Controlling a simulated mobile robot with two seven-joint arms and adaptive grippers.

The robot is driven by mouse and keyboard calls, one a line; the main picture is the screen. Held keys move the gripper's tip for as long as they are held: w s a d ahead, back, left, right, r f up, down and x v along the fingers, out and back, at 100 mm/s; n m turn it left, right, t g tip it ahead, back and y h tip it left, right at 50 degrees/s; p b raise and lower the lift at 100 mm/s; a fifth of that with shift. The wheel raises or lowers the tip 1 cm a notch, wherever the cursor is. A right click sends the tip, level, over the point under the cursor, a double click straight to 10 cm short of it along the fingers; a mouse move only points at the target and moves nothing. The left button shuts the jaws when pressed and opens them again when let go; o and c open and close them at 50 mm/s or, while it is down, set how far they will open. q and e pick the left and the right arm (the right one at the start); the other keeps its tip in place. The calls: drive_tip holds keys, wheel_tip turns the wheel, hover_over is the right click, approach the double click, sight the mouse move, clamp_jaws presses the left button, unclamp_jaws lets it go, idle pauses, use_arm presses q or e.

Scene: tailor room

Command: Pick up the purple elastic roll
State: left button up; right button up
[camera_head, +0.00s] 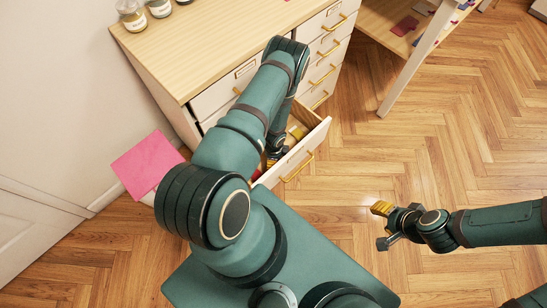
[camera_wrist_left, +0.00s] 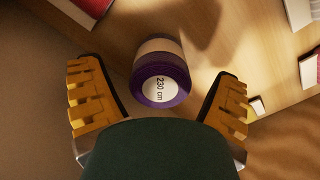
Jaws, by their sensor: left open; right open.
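The purple elastic roll (camera_wrist_left: 161,78) shows in the left wrist view, with a purple rim and a white end label reading "230 cm". It lies on a light wooden surface (camera_wrist_left: 215,58). My left gripper (camera_wrist_left: 160,95) is open, one yellow finger on each side of the roll, with gaps between. In the head view my left arm reaches into an open drawer (camera_head: 304,160), and its fingers are mostly hidden there. I cannot pick out the purple roll in the head view. My right gripper (camera_head: 380,224) is open and empty above the floor at the right.
The drawer belongs to a cabinet (camera_head: 215,40) with several drawers and jars (camera_head: 132,14) on top. Red items (camera_wrist_left: 95,8) and a white item (camera_wrist_left: 299,14) lie near the roll. A pink sheet (camera_head: 146,163) is at the left. The floor (camera_head: 430,130) at right is clear.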

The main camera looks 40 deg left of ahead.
use_arm(q)
drive_tip(key=c, duration=1.2)
drive_tip(key=shift+c, duration=0.3)
drive_tip(key=shift+r, duration=0.15)
